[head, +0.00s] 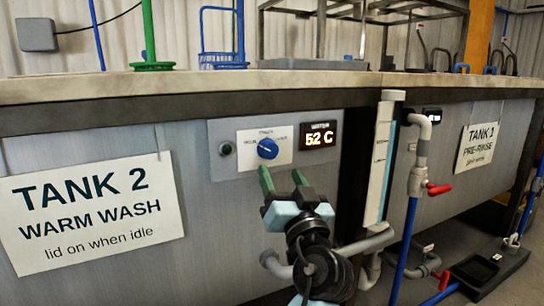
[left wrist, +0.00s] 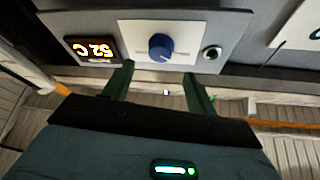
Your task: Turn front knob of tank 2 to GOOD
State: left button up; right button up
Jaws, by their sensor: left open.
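The front knob of tank 2 (head: 267,148) is a round blue dial on a white plate in the grey front panel. Its scale labels are too small to read, and I cannot tell which one it points to. It also shows in the left wrist view (left wrist: 161,47), beyond my fingertips. My left gripper (head: 283,177) is open and empty, just below and in front of the knob. In the left wrist view its green fingers (left wrist: 158,72) are spread, with the knob roughly in line with the gap and apart from them. My right gripper is not in view.
A display (head: 320,136) right of the knob reads 52 C. A small round button (head: 225,148) sits left of it. The TANK 2 sign (head: 92,212) hangs at left. A white gauge (head: 381,155) and pipes with a red valve handle (head: 440,189) stand at right.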

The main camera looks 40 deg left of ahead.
aim_at(271, 152)
pick_arm(q)
jog(key=x, duration=0.6)
jog(key=shift+w+a+r, duration=0.15)
jog(key=shift+a, duration=0.2)
